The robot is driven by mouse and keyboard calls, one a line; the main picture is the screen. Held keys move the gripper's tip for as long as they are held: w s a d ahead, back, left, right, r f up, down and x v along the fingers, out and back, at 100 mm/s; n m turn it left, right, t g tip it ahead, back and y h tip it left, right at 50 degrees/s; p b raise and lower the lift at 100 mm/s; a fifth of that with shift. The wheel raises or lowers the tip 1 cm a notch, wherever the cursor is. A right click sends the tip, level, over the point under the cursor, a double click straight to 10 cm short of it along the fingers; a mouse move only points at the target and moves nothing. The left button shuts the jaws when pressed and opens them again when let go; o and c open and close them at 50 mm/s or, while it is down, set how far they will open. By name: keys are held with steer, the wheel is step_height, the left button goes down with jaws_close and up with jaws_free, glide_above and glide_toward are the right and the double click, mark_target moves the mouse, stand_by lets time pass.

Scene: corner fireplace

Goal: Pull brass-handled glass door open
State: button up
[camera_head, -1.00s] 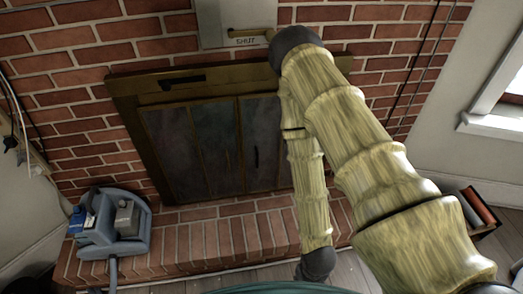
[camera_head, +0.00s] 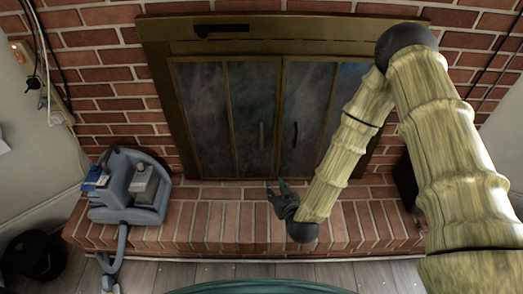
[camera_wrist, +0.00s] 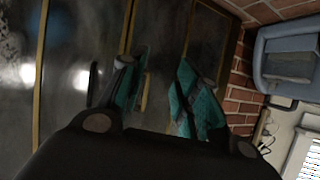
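The fireplace's glass doors stand closed in a brass-coloured frame. The door with the brass handle (camera_head: 262,135) is left of the centre seam in the head view. A dark handle (camera_head: 294,135) is on the door right of the seam. My gripper (camera_head: 277,187) is in front of the doors, low over the brick hearth, with its fingers apart and nothing between them. In the wrist view, the gripper (camera_wrist: 164,62) shows two teal-padded fingers spread toward the glass. The brass handle (camera_wrist: 144,92) shows just right of the left finger, seemingly beyond it. The dark handle (camera_wrist: 92,84) is further left.
A brick hearth (camera_head: 225,222) projects below the doors. A blue-grey cleaning machine (camera_head: 130,190) stands on its left; it also shows in the wrist view (camera_wrist: 290,62). A dark bin (camera_head: 35,255) is at lower left. Brick wall surrounds the frame.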

mark_target(262, 140)
steer(key=w+a+r+t+b, duration=0.1)
steer(key=w+b, duration=0.1)
steer(key=w, duration=0.4)
steer(key=w+a+r+t+b, duration=0.2)
steer(key=w, duration=0.5)
steer(key=w+a+r+t+b, duration=0.2)
steer(key=w, duration=0.4)
steer(key=shift+w+a+r+h, duration=0.1)
steer(key=shift+w+h, duration=0.15)
steer(key=shift+h, duration=0.05)
jaws_close()
